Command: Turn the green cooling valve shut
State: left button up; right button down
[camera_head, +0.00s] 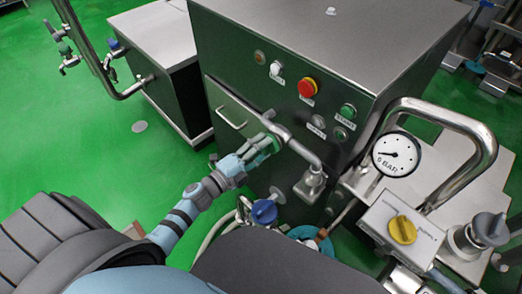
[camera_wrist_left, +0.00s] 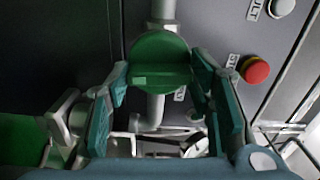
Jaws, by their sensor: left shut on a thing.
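The green cooling valve (camera_wrist_left: 158,62) is a round green knob with a raised bar, on a grey pipe in front of the machine's dark panel. In the left wrist view it sits between the two fingers of my left gripper (camera_wrist_left: 160,95), which is shut on it. In the head view the gripper (camera_head: 262,150) reaches the pipe from the lower left, and its fingers cover most of the green valve (camera_head: 273,142). The pipe (camera_head: 295,147) runs on down to the right. My right gripper is not in view.
The machine's panel has a red button (camera_head: 307,87), a green button (camera_head: 348,110) and a handle (camera_head: 225,117) near the arm. A blue valve (camera_head: 264,211) sits below the gripper. A pressure gauge (camera_head: 396,154) and a yellow knob (camera_head: 402,229) stand to the right.

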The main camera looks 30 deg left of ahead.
pick_arm(q)
jog(key=shift+m, duration=0.6)
jog(key=o, duration=1.2)
jog(key=shift+c, duration=0.2)
jog(key=v, duration=1.2)
jog(key=shift+a, duration=0.1)
